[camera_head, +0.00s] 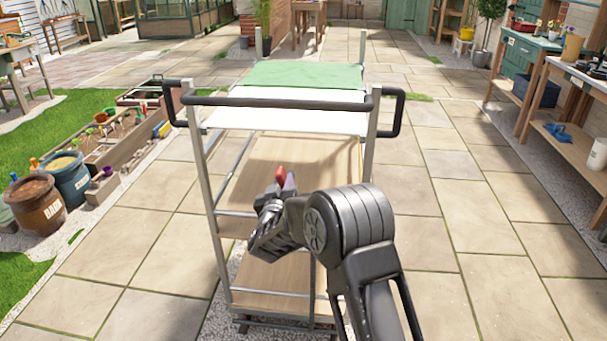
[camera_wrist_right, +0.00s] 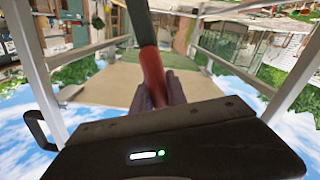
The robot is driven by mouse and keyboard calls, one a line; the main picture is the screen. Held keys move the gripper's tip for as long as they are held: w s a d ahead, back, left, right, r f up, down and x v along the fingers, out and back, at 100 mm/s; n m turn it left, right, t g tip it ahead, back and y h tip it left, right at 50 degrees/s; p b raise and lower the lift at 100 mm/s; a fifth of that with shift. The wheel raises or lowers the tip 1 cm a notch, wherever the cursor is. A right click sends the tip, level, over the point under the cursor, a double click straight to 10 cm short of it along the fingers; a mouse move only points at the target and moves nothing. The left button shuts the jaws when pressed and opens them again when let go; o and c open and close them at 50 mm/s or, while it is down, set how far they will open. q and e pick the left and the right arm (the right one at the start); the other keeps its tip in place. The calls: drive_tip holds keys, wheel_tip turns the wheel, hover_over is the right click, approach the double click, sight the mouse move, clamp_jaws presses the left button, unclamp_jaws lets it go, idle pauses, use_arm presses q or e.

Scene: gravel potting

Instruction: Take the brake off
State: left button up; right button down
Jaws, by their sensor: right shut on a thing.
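The cart (camera_head: 280,103) stands in front of me, with a dark push handle across its near end. A brake lever with a red grip (camera_head: 280,173) shows at the cart's near side, below the top shelf. In the right wrist view the red grip (camera_wrist_right: 152,68) sits on a dark bar. My right gripper (camera_head: 284,184) is shut on the red grip; its fingers also show in the right wrist view (camera_wrist_right: 164,94). The fingers hide part of the grip. Whether the brake is on cannot be told. My left gripper is not in view.
A green cloth (camera_head: 305,75) lies on the cart's top shelf. Brown and blue barrels (camera_head: 36,205) and raised planter beds (camera_head: 120,140) stand at the left. Wooden benches (camera_head: 570,125) line the right. The paving to the cart's right is clear.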

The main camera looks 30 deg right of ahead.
drive_tip(key=shift+w+a+f+n, duration=0.45)
drive_tip(key=shift+w+a+n, duration=0.05)
drive_tip(key=shift+a, duration=0.2)
drive_tip(key=shift+w+a+f+n, duration=0.4)
drive_tip(key=shift+w+a+n, duration=0.1)
drive_tip(key=shift+a, duration=0.15)
drive_tip(key=c, duration=1.3)
unclamp_jaws()
drive_tip(key=shift+w+a, duration=0.1)
drive_tip(key=v, duration=0.8)
drive_tip(key=shift+w+f, duration=0.1)
